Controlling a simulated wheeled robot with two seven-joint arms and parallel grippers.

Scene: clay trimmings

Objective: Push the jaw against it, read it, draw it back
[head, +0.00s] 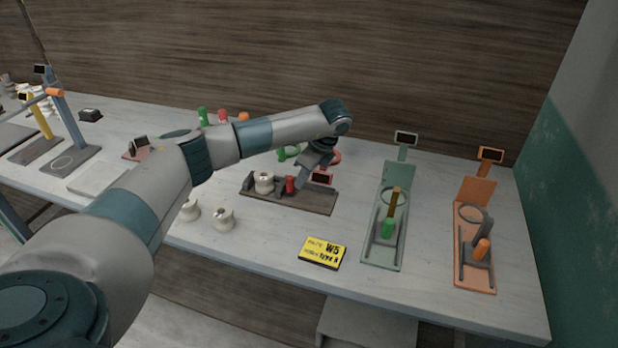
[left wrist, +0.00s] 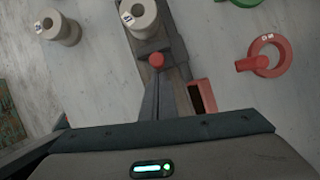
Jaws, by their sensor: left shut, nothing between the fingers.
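A dark measuring gauge (head: 310,203) lies on the table with a pale spool (head: 264,182) at its left end. Its sliding jaw has a red knob (head: 290,184), and a red-framed display (head: 321,177) stands behind it. My left gripper (head: 299,184) is shut and empty, pointing down just right of the knob. In the left wrist view the closed fingers (left wrist: 157,80) end close by the red knob (left wrist: 157,61); I cannot tell if they touch. The spool (left wrist: 139,14) is beyond the jaw; whether they touch is unclear. The reading is not legible. My right gripper is not in view.
Two loose spools, one (head: 223,219) nearer the front, stand left of the gauge. A yellow label card (head: 323,252) lies in front. Green (head: 378,250) and orange (head: 473,270) gauges stand to the right. A red ring (left wrist: 270,57) lies behind the gauge.

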